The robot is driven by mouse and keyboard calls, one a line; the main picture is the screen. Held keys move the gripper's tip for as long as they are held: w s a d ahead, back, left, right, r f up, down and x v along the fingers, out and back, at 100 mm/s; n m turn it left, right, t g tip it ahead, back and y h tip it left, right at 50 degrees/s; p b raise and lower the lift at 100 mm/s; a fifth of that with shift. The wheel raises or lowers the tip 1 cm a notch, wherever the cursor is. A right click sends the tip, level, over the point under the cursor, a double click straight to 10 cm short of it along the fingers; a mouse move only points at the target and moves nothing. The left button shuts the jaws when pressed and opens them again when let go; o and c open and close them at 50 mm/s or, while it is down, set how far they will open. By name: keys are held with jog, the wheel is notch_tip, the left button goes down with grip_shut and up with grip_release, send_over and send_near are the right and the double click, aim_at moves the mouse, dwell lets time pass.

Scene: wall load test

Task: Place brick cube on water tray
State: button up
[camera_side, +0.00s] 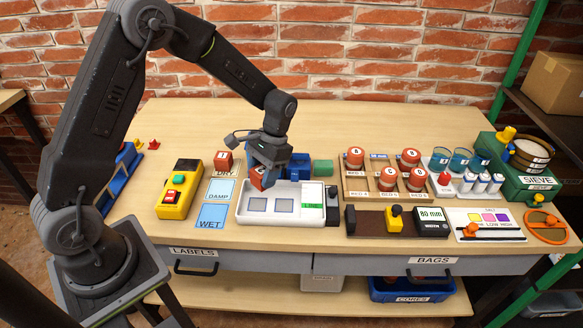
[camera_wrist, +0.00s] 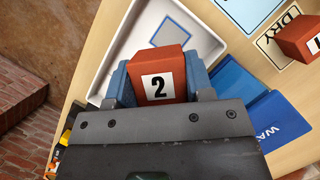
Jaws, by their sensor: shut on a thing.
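My gripper (camera_side: 262,178) is shut on an orange-red brick cube (camera_wrist: 157,66) marked 2, with blue fingers on both sides of it. In the side view the cube (camera_side: 257,181) shows at the back left corner of the white water tray (camera_side: 272,219). The tray also shows beyond the cube in the wrist view (camera_wrist: 108,52), with a grey-blue square on its floor. The cube appears to be above the tray's edge; its exact height cannot be told. The gripper hides part of the tray's back side.
A second brick cube (camera_side: 223,160) marked 1 stands at the DRY card, behind the DAMP card (camera_side: 220,189) and WET card (camera_side: 212,216). A yellow button box (camera_side: 179,190) is at left.

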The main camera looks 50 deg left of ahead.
aim_at(262, 169)
notch_tip(262, 169, up, 9)
jog(key=shift+w+a+f, duration=0.15)
jog(key=shift+f, duration=0.05)
jog(key=w+a+n+t+h, duration=0.1)
jog(key=w+a+n, duration=0.1)
jog(key=n, duration=0.3)
jog(key=w+a+n+t+h, duration=0.1)
jog(key=w+a+n+h, duration=0.1)
jog(key=w+a+n, duration=0.1)
jog(key=w+a+n+t+h, duration=0.1)
jog(key=w+a+n, duration=0.1)
jog(key=a+n, duration=0.3)
jog(key=shift+w+f+n, duration=0.35)
jog(key=shift+f+n, duration=0.05)
jog(key=shift+n, duration=0.4)
jog(key=w+a+n+t, duration=0.4)
jog(key=a+n+t, duration=0.1)
jog(key=a+n, duration=0.7)
jog(key=shift+y, duration=0.4)
jog(key=w+d+f, duration=0.2)
jog(key=f, duration=0.1)
jog(key=w+d+f, duration=0.3)
jog(key=f, duration=0.1)
jog(key=w+d+f, duration=0.3)
jog(key=f, duration=0.1)
jog(key=shift+f, duration=2.2)
jog(key=shift+f, duration=0.15)
jog(key=o, duration=1)
